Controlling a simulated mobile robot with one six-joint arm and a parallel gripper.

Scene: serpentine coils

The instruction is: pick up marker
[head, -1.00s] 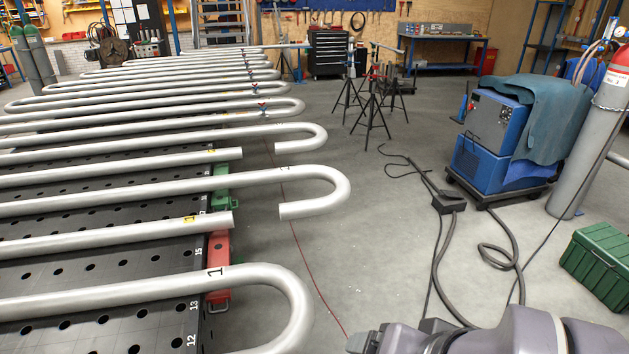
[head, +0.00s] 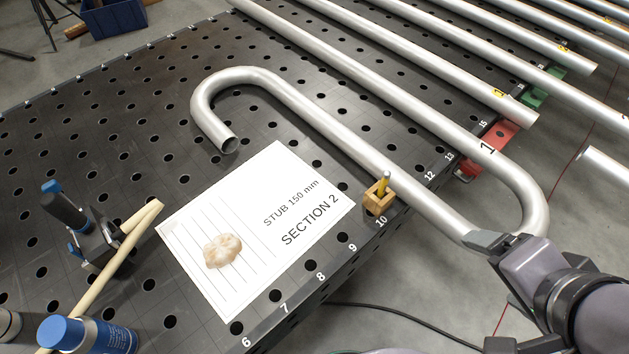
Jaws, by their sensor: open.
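A yellow, dark-tipped stick that looks like the marker (head: 384,181) stands upright in a small wooden block (head: 379,203). The block sits near the front edge of the black perforated table (head: 60,135), beside the bent silver pipe (head: 330,130). The marker's lower part is hidden in the block. My gripper (head: 492,241) is open, to the right of and below the marker in the picture and well apart from it. Its tips overlap the pipe's curved end in the view; I cannot tell whether they touch it.
A white sheet (head: 290,200) marked "SECTION 2" carries a pale lump (head: 222,250). More pipes (head: 420,70) run across the table behind.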

